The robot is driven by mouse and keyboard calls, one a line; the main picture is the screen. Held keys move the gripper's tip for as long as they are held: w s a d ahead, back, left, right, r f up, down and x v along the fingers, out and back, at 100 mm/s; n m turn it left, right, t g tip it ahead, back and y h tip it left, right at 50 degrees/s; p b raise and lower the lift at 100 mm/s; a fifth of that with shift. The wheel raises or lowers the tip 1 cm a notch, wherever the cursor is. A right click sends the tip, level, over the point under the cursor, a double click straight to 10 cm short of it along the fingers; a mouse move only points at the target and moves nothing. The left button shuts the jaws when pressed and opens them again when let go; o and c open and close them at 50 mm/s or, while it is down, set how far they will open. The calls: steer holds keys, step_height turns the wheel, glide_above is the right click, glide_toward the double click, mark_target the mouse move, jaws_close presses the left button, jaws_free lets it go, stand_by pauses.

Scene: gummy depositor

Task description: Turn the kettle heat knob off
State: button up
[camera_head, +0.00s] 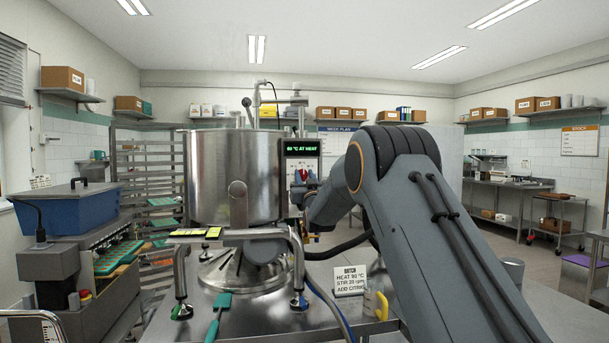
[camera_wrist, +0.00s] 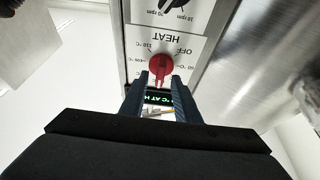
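The red heat knob (camera_wrist: 160,66) sits on the kettle's control panel (camera_wrist: 150,42), under markings that appear upside down in the wrist view: HEAT, OFF and temperatures. In the head view the knob (camera_head: 303,174) is a small red spot below the green display (camera_head: 301,148), which reads 80 °C AT HEAT. My gripper (camera_wrist: 161,77) is in front of the panel, with its two fingers apart on either side of the knob's near part. Whether the fingers touch it is not clear. In the head view my arm partly hides the panel.
The steel kettle (camera_head: 232,175) stands left of the panel. A second black dial (camera_wrist: 183,4) is on the same panel. A steel bench with pipework, a recipe card (camera_head: 349,280) and a yellow-handled object (camera_head: 375,304) lies below my arm.

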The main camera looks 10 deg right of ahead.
steer(key=shift+w, duration=0.1)
steer(key=shift+c, duration=0.2)
jaws_close()
steer(key=shift+n+b, duration=0.4)
